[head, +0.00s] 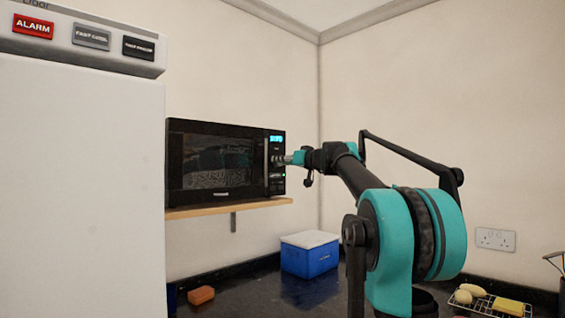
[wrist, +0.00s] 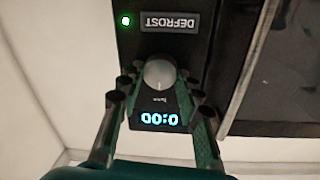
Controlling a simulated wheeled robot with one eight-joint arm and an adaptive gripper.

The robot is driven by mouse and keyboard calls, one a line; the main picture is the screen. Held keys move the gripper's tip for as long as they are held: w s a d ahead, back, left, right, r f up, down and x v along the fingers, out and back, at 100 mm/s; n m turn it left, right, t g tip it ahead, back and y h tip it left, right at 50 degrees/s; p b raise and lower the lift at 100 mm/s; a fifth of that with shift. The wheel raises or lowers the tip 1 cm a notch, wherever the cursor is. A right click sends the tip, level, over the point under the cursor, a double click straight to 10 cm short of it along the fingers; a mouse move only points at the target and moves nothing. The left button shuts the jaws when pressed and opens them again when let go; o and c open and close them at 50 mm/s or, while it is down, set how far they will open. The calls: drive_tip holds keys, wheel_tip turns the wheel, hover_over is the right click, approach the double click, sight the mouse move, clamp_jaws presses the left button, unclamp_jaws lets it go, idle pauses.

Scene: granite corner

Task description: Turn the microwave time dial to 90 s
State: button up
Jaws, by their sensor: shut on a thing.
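The black microwave (head: 178,165) stands on a wooden wall shelf, its door facing me and its control panel on the right. Its round grey time dial (wrist: 159,72) shows in the wrist view. My gripper (head: 282,159) reaches the panel from the right, and its fingers are shut on the dial from both sides. In the wrist view the lit blue display (wrist: 158,118) appears upside down and seems to read 0:00. A DEFROST label (wrist: 168,23) and a lit green lamp (wrist: 126,21) are on the panel. In the head view the gripper hides the dial.
A tall white appliance (head: 80,190) with an ALARM button stands close on the left. The wooden shelf (head: 230,207) juts out under the microwave. A blue cool box (head: 309,260) and an orange block (head: 201,295) lie on the dark counter below. A wire rack (head: 480,308) is at lower right.

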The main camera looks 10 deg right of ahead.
drive_tip(key=shift+m, duration=0.4)
drive_tip(key=shift+c, duration=0.3)
drive_tip(key=shift+w+d+f+m+g+y, duration=0.1)
drive_tip(key=shift+m+g, duration=0.1)
drive_tip(key=shift+m, duration=2.5)
drive_tip(key=shift+d+r+m+g+y, duration=0.1)
drive_tip(key=shift+m+g, duration=0.1)
drive_tip(key=shift+m, duration=2.5)
drive_tip(key=shift+w+f+m+g+y, duration=0.1)
drive_tip(key=shift+m+g, duration=0.1)
drive_tip(key=shift+m, duration=2.5)
drive_tip(key=o, duration=1.2)
drive_tip(key=shift+c, duration=0.2)
drive_tip(key=shift+s, duration=0.1)
drive_tip(key=v, duration=1.2)
